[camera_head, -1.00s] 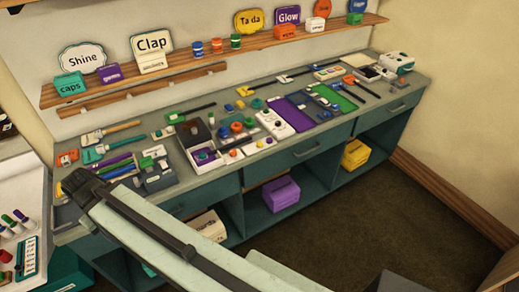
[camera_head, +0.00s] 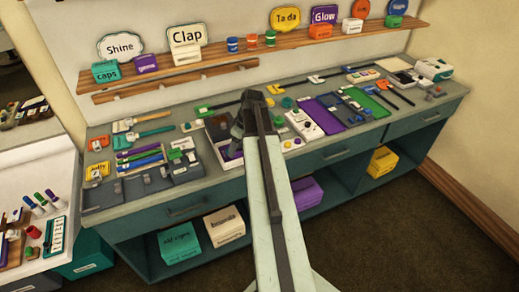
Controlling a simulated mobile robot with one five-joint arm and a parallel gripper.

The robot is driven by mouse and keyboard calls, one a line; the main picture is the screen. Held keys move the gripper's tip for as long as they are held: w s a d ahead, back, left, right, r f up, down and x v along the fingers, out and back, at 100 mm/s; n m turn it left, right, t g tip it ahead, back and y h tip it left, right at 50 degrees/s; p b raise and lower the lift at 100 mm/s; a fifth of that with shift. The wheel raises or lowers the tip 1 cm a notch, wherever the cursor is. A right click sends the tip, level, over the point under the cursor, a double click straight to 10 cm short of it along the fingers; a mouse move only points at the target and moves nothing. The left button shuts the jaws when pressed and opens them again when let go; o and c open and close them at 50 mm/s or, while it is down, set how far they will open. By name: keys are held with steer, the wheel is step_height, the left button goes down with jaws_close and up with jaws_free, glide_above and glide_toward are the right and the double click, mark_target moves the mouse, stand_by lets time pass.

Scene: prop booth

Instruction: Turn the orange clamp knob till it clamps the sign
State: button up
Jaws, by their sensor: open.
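My gripper (camera_head: 238,132) is dark and open, at the end of my pale arm. It appears over the white-edged tray (camera_head: 226,157) at the middle of the bench, and I see nothing held in it. My arm hides part of the bench behind it. A small orange piece (camera_head: 98,142) lies at the bench's left end, and another orange-red piece (camera_head: 380,85) lies far right. I cannot tell which is the clamp knob. Signs stand on the shelf, among them Shine (camera_head: 120,46) and Clap (camera_head: 187,36); I see no clamp on them.
The bench (camera_head: 190,197) is crowded with brushes, pens and small parts. The shelf (camera_head: 225,53) runs above it on the wall, with a lower wooden rail. A white side table (camera_head: 30,185) with markers stands at left. Dark floor (camera_head: 430,225) is free at the right.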

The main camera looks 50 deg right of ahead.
steer(key=s+d+n+t, duration=0.1)
steer(key=s+d, duration=0.2)
steer(key=d, duration=0.4)
steer(key=s+d, duration=0.3)
steer(key=d, duration=0.3)
steer(key=b+x, duration=0.7)
steer(key=shift+w+f, duration=0.1)
steer(key=shift+w, duration=0.25)
